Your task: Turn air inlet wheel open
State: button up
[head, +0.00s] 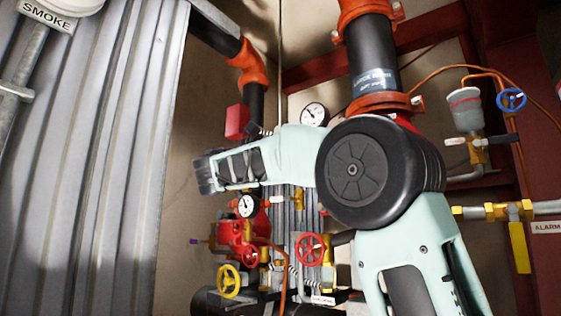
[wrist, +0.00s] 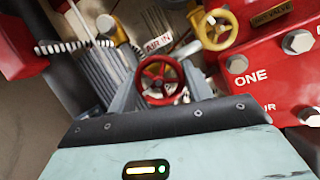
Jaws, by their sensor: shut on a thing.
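In the wrist view a red handwheel (wrist: 150,92) stands close in front of my gripper (wrist: 161,82), beside a white tag reading "AIR IN" (wrist: 158,42). My gripper's two grey fingers lie on the left and right of this wheel and are shut on it. Contact at the fingertips is partly hidden by the wheel and fingers. In the head view my arm reaches across the middle, and my gripper cannot be made out there. A red wheel (head: 309,249) shows below the arm; I cannot tell for certain whether it is the same wheel.
A yellow wheel (wrist: 217,28) and a red valve body (wrist: 262,72) with bolts sit close right of the fingers. In the head view are another yellow wheel (head: 229,281), a blue wheel (head: 511,99), a black riser pipe (head: 371,55) and corrugated metal (head: 85,160) at left.

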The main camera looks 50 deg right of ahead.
jog(key=shift+f+n+t, duration=0.15)
jog(key=shift+n+t, duration=0.45)
jog(key=shift+n, duration=0.3)
jog(key=o, duration=1)
jog(key=b+v, duration=0.6)
jog(key=v, duration=1.1)
jog(key=shift+a+b, duration=0.2)
jog(key=shift+b, duration=0.15)
